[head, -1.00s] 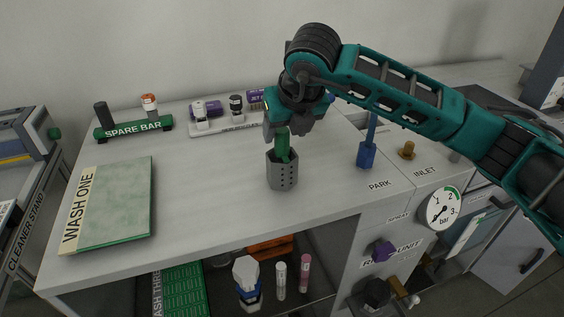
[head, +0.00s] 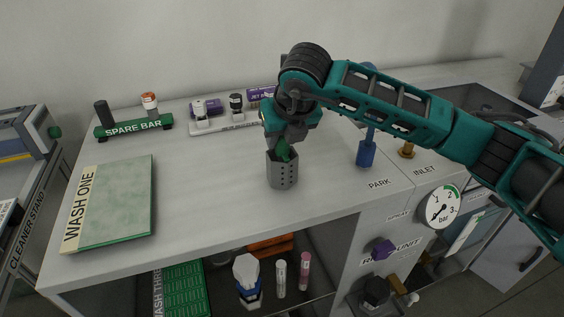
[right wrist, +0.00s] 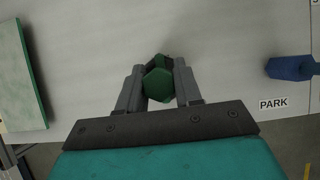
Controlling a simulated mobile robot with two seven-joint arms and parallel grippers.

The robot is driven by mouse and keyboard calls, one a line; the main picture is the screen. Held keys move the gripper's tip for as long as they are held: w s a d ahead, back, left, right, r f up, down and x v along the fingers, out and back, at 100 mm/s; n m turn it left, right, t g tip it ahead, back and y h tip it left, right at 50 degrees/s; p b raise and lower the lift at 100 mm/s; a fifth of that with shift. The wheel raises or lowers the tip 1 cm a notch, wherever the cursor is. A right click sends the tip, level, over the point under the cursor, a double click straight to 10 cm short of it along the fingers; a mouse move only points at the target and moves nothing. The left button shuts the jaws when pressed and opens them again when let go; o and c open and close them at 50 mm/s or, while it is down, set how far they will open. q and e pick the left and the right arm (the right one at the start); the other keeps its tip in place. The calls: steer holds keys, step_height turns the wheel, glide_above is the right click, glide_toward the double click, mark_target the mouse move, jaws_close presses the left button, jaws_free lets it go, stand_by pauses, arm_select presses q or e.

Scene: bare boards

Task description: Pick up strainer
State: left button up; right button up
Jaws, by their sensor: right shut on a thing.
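The strainer (head: 283,176) looks like a grey perforated cylinder with a green hexagonal grip standing up out of it. It stands upright on the grey worktop, in the middle of the head view. My right gripper (head: 284,149) points down at it from above and is shut on the green grip. In the right wrist view, the fingers (right wrist: 159,84) sit on both sides of the strainer's green top (right wrist: 158,86), and the grey part is hidden there. My left gripper is in no view.
A blue post (head: 366,153) stands to the right, near the PARK label. A green WASH ONE board (head: 125,200) lies at left. A SPARE BAR rack (head: 134,129) and a white tray (head: 222,127) with small items are at the back. The worktop left of the strainer is clear.

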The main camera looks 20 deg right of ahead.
jaws_close()
steer(key=shift+r, duration=0.15)
